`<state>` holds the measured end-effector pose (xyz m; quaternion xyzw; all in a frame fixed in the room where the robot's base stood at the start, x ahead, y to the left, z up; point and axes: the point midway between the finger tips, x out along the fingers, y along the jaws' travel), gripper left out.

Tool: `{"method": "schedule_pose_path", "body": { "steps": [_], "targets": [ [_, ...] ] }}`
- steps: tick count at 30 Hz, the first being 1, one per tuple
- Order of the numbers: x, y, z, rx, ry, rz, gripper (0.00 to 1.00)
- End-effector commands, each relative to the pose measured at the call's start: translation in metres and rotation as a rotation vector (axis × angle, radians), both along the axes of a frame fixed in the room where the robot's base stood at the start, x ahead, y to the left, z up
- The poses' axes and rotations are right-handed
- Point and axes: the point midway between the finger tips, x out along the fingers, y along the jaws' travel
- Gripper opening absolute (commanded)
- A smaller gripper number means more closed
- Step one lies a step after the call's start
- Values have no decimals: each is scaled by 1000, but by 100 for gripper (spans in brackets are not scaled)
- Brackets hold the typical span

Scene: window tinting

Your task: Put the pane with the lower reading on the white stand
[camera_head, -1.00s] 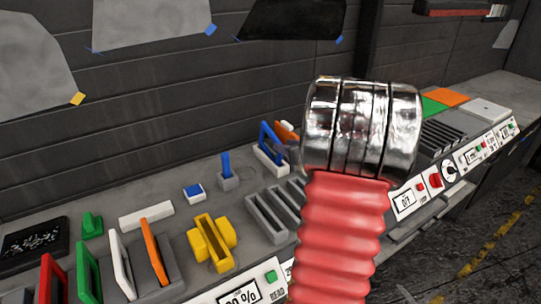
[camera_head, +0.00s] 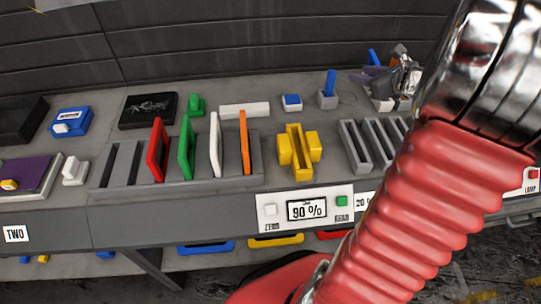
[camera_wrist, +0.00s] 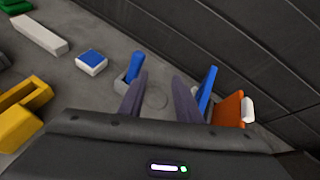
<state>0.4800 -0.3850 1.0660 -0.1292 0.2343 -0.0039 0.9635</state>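Red-framed (camera_head: 157,150), green-framed (camera_head: 186,148), white-framed (camera_head: 215,143) and orange-framed (camera_head: 245,143) panes stand upright in a grey slotted rack (camera_head: 105,180). A yellow meter fixture (camera_head: 284,150) stands right of them, empty; the display (camera_head: 307,210) below reads 90 %. My gripper (camera_wrist: 160,95) is open and empty above the bench. The blue piece (camera_wrist: 207,90) is just right of its right finger in the wrist view.
An orange piece with a white end (camera_wrist: 228,110) stands beside the blue piece, near the wall. A blue post on a grey block (camera_wrist: 132,70) is close to my left finger. A blue-topped white block (camera_head: 292,102) and an empty grey rack (camera_head: 352,147) stand nearby.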

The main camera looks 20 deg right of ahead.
Motion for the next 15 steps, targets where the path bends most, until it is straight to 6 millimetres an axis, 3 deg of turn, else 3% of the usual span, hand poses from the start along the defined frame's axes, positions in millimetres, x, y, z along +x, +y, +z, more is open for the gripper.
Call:
{"method": "schedule_pose_path", "body": {
  "steps": [1, 7, 15],
  "targets": [
    [8, 32, 8, -65, 20, 93, 31],
    [14, 144, 20, -338, 107, 455, 31],
    [-18, 267, 24, -728, 175, 925, 31]
  ]
}}
